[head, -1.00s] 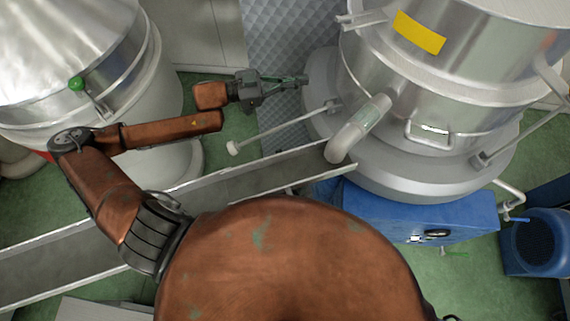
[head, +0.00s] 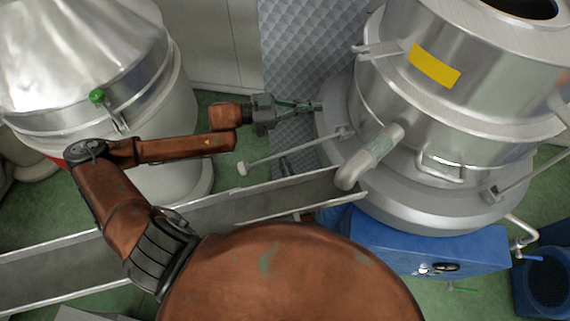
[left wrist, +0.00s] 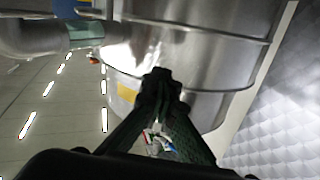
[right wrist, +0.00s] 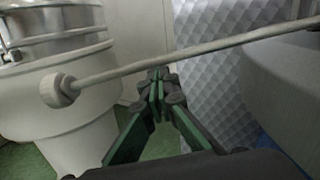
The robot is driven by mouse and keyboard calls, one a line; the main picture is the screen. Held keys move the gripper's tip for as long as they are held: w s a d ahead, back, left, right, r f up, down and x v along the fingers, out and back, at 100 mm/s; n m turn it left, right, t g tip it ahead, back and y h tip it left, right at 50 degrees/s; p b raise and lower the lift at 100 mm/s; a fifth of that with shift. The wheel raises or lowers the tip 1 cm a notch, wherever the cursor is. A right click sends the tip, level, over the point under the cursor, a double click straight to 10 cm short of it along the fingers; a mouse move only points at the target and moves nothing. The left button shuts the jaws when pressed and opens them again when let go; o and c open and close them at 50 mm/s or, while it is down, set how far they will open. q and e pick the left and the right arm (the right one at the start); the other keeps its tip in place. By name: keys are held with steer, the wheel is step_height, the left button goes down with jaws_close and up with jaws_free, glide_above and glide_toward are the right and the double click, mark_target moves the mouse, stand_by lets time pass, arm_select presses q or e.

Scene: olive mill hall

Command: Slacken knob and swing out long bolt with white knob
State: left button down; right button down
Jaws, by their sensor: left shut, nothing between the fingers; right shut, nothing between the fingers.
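The long bolt (head: 290,151) is a pale rod with a white knob (head: 242,169) at its free end. Its other end meets a lug on the steel vessel (head: 395,110), and it slants out to the left. In the right wrist view the bolt (right wrist: 190,53) and its white knob (right wrist: 58,90) cross above my right gripper (right wrist: 158,82), which is shut and empty. In the head view that gripper (head: 285,167) is mostly hidden near the chute. My left gripper (head: 318,106) is shut and empty beyond the bolt, near the vessel's base; it also shows in the left wrist view (left wrist: 160,78).
A bent outlet pipe (head: 368,157) drops from the vessel to a sloping metal chute (head: 220,207). A blue housing (head: 430,240) lies under the vessel. Another vessel with a green knob (head: 97,96) stands at the left. A quilted metal panel (head: 300,50) backs the scene.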

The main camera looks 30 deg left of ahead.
steer(key=shift+s+a+r+m, duration=0.15)
steer(key=shift+r+m, duration=0.15)
steer(key=shift+r, duration=0.3)
arm_select(q)
steer(key=c, duration=2.7)
jaws_free()
steer(key=o, duration=0.7)
steer(key=shift+a, duration=0.1)
